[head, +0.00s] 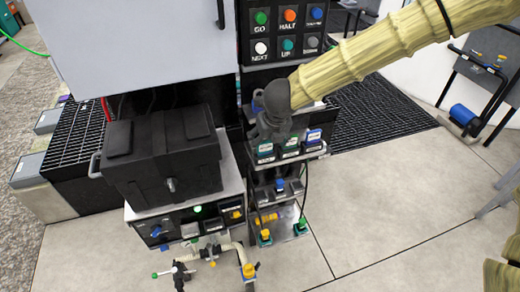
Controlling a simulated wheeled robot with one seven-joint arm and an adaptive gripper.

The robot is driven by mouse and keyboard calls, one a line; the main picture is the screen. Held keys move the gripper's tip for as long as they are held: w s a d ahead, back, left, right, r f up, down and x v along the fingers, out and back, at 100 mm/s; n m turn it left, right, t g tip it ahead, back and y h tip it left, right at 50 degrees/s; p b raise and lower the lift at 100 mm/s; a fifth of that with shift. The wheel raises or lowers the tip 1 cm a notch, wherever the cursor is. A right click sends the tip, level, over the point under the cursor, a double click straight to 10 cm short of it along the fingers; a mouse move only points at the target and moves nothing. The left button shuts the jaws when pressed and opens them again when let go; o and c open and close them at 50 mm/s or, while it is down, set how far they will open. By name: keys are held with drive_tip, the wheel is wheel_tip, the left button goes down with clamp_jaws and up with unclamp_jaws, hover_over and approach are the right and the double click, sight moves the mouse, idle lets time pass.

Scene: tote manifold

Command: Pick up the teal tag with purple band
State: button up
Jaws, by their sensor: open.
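Three small coloured tags stand in a row on the ledge of a narrow dark stand near the picture's middle. The left one looks teal (265,150), the middle one green (290,146) and the right one blue-purple (314,136). They are too small for me to make out a purple band for certain, so the teal tag is only my best match. My gripper (268,132) is dark grey and points down just above and behind the left tag. It is open, and I see nothing held in it. Its fingertips are partly hidden, so I cannot tell whether it touches a tag.
A black lidded box (160,155) sits left on a control unit with knobs. A button panel (288,30) and a large grey panel (135,40) stand behind. Pipes and valves (205,255) are low in front. Cables hang beside the stand.

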drive_tip(key=shift+x, duration=1)
drive_tip(key=shift+w+a+f, duration=0.15)
drive_tip(key=shift+f, duration=0.25)
drive_tip(key=shift+c, duration=0.2)
drive_tip(key=c, duration=1)
drive_tip(key=shift+r, duration=0.85)
drive_tip(key=s+d+b, duration=0.2)
drive_tip(key=s, duration=0.3)
drive_tip(key=s+d+r+b, duration=0.1)
drive_tip(key=s+b, duration=0.1)
drive_tip(key=s, duration=0.4)
drive_tip(key=s+d+r+b, duration=0.1)
drive_tip(key=s+d+b, duration=0.1)
drive_tip(key=s, duration=0.4)
drive_tip(key=shift+s+d, duration=0.1)
drive_tip(key=shift+d, duration=0.2)
